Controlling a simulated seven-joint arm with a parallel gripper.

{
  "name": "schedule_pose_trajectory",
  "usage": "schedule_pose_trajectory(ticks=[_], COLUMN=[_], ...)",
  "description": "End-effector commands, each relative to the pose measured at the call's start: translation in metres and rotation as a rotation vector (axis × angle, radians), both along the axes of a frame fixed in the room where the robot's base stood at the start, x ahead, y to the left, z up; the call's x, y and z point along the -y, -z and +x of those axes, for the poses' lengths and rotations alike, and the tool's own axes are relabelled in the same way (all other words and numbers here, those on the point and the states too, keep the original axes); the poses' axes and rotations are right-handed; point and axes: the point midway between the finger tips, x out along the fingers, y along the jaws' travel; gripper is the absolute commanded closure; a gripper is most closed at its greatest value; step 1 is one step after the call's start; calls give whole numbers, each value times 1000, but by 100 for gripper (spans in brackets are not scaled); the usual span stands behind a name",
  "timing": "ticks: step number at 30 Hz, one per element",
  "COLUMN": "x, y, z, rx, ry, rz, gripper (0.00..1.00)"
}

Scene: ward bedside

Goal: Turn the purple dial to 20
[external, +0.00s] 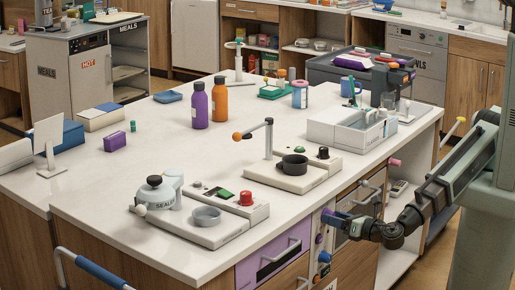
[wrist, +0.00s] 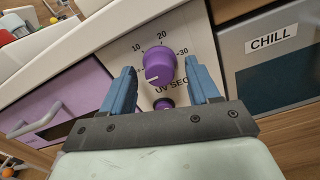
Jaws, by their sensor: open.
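The purple dial (wrist: 160,68) is on a pale panel, with the marks 10, 20 and 30 around its top and "UV SEC" printed below. A short white mark on the dial points to the lower left, away from the 20. My gripper (wrist: 159,69) is open, one blue finger on each side of the dial; I cannot tell whether either finger touches it. In the external view my gripper (external: 332,217) is at the upper part of the counter's front panel and mostly covers the dial there.
A smaller purple knob (wrist: 164,104) sits just below the dial. A purple drawer with a handle (wrist: 38,118) is to the left, and a drawer labelled CHILL (wrist: 272,43) is to the right. A blue knob (external: 325,257) is lower on the panel.

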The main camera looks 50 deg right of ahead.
Motion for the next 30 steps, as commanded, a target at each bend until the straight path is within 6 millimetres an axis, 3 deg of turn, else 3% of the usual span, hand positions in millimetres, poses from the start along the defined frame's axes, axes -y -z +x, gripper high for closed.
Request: schedule_pose_trajectory(ticks=[11,27,30], x=[0,0,0], y=[0,0,0], z=[3,3,3], rx=[1,1,0], ry=[0,0,0], rz=[0,0,0], gripper=[40,91,96])
